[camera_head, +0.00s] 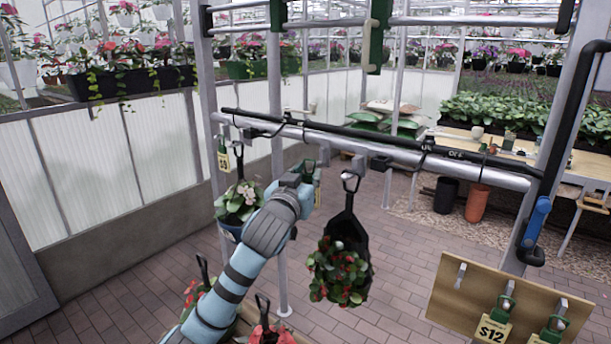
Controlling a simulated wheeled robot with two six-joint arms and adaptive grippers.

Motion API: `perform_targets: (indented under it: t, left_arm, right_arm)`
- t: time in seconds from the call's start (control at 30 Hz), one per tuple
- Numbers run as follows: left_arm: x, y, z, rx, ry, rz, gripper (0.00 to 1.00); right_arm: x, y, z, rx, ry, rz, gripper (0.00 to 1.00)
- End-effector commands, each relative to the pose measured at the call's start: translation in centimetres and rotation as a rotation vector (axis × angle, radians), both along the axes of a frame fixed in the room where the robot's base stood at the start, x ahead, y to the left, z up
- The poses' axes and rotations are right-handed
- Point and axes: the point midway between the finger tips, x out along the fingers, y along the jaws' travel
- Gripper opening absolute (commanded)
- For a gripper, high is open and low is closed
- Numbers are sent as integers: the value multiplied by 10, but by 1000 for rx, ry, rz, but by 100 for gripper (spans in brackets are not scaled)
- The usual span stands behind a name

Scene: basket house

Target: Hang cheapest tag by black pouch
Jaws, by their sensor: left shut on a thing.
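The black pouch (349,228) with red flowers hangs from a hook on the grey rail, right of centre. My left gripper (303,179) is just left of its handle, near the rail, and shut on a green-clipped price tag (317,196). The gripper mostly hides this tag, and its price cannot be read. Another yellow tag (223,160) hangs at the rail's left end, its number too small to read surely. A $12 tag (493,330) hangs on the wooden board (452,297) at lower right, beside a tag cut off by the frame edge. My right gripper is out of view.
A blue pouch (230,229) with pale flowers hangs left of my arm. More red-flowered plants (268,335) stand below the arm. A metal post (275,90) rises behind the gripper. The wooden board has a bare hook (460,275).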

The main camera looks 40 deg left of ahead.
Motion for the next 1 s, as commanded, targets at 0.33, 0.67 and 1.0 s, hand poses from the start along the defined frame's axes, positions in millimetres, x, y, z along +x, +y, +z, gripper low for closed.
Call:
perform_targets:
  t: [0.33,0.67,1.0]
  left_arm:
    - [8,0,1,-2,-2,0,11]
    - [25,0,0,0,-1,-1,11]
    - [32,1,1,-1,0,-1,11]
  right_arm:
    - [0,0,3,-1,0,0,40]
    - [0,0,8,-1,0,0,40]
    - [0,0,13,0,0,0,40]
